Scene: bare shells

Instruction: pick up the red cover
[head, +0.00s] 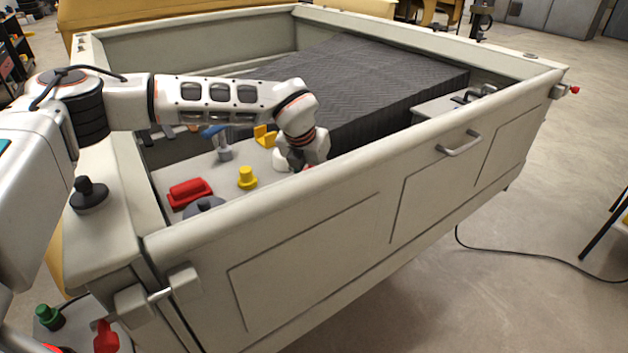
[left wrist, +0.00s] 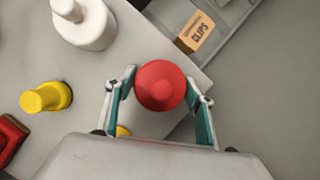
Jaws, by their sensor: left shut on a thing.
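The red cover (left wrist: 161,86) is round with a small raised knob in its middle. In the left wrist view it sits between the two teal-padded fingers of my left gripper (left wrist: 160,80), which is shut on it. In the head view only a small red bit (head: 307,169) shows below my left gripper, low inside the large grey bin behind its front wall. My fingers are mostly hidden there. Whether the cover touches the surface beneath cannot be told. My right gripper is not in view.
A red block with a handle (head: 190,192), a yellow knob (head: 247,178) and a dark grey knob (head: 205,205) stand on the left shelf. A white knobbed piece (left wrist: 85,25) and a CLIPS box (left wrist: 195,33) are nearby. The bin's front wall (head: 330,225) rises close by.

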